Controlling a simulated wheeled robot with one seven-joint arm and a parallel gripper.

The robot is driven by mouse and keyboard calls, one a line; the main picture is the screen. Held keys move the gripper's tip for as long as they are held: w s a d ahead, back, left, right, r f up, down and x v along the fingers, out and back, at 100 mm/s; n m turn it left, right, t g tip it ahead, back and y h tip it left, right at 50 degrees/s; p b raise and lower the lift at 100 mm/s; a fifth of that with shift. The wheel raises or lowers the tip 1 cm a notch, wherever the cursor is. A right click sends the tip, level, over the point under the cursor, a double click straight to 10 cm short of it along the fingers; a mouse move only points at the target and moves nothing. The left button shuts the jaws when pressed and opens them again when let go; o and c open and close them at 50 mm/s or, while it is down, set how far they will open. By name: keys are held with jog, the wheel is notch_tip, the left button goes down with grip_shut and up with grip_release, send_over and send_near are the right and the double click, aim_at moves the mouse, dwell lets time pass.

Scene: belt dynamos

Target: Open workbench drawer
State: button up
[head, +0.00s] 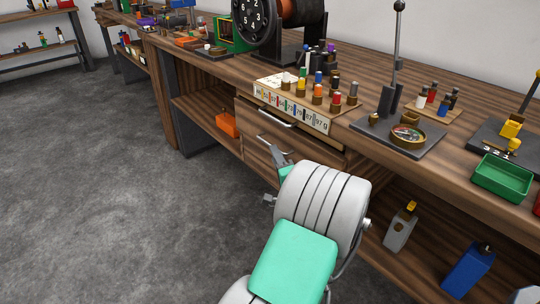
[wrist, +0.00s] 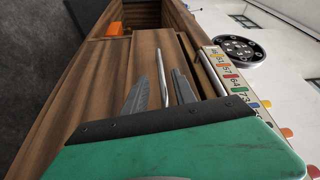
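The wooden workbench (head: 330,110) has an upper drawer (head: 254,115) with a pale bar handle (head: 277,119) under its top. A lower drawer front (head: 254,148) sits below it, partly hidden by my arm. Both fronts look about flush with the bench. My gripper (head: 275,177) is in front of the lower drawer, its fingers spread apart and empty. In the wrist view, my gripper (wrist: 160,93) points at the drawer fronts. One bar handle (wrist: 173,66) appears near the right finger, and a second handle (wrist: 211,72) lies further right. Contact with a handle cannot be told.
Above the drawers, a numbered rack (head: 290,106) holds several coloured pegs. An orange box (head: 228,124) stands on the open shelf to the left. Bottles (head: 468,269) stand on the lower shelf to the right. The grey floor (head: 110,180) at left is clear.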

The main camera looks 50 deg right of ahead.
jog(key=x, duration=0.6)
jog(key=shift+w+r, duration=0.1)
jog(key=shift+w, duration=0.05)
jog(key=shift+c, duration=0.5)
grip_shut()
dwell(0.6)
